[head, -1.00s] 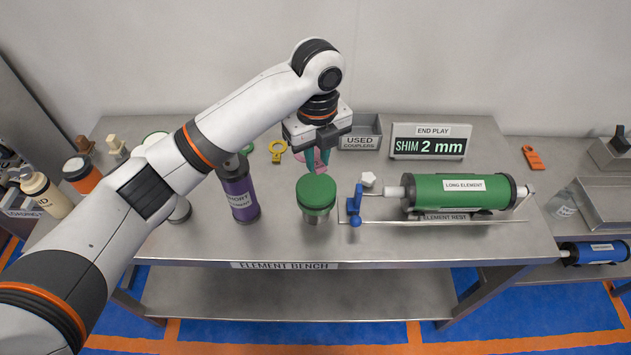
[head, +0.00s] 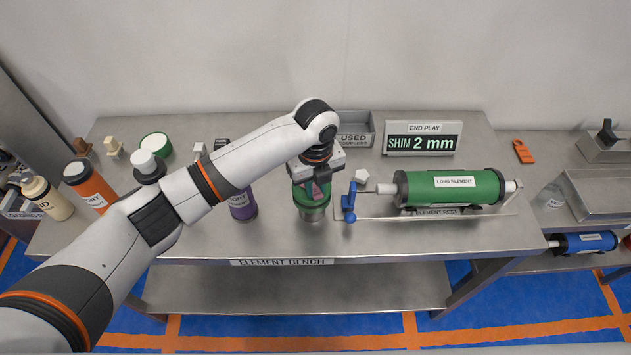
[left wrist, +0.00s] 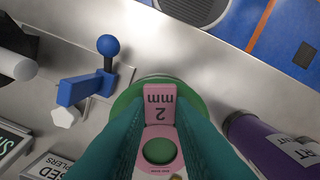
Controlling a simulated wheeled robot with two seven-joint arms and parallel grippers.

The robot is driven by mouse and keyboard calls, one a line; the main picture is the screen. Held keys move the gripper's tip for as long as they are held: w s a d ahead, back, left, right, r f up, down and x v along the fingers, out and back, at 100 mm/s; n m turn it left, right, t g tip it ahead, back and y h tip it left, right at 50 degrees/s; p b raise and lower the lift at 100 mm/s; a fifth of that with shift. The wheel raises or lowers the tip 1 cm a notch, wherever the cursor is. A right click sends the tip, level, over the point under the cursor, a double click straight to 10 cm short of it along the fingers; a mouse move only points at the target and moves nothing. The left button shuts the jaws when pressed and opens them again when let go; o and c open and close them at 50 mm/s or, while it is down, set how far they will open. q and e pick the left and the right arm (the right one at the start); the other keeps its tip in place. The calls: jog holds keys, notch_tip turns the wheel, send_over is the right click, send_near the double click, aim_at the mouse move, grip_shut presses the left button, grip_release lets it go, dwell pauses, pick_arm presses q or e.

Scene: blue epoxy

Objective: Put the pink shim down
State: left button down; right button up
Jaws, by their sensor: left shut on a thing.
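The pink shim, marked "2 mm" and with a round hole, is held between the green fingers of my left gripper (left wrist: 158,118) in the left wrist view. The shim (left wrist: 161,103) also shows as a small pink patch in the head view, where my left gripper (head: 317,183) is over the green-topped steel container (head: 313,217). The container's green top (left wrist: 128,97) lies below the shim in the wrist view, partly hidden. I cannot tell whether the shim touches it. My right gripper is not in view.
The green long element (head: 453,188) lies on its rest to the right, with a blue clamp (head: 349,202) close beside the container. A purple bottle (head: 243,205) stands left. The used couplers tray (head: 355,130) and the shim sign (head: 422,139) stand behind.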

aim_at(316, 191)
pick_arm(q)
jog(key=shift+f, duration=0.3)
jog(key=c, duration=1.4)
grip_release()
jog(key=shift+s+f, duration=0.1)
jog(key=shift+s, duration=0.1)
jog(key=shift+o, duration=0.6)
jog(key=shift+f, duration=0.15)
jog(key=shift+r, duration=0.45)
notch_tip(316, 191, up, 12)
jog(key=b, duration=0.3)
jog(key=shift+w+r, duration=0.15)
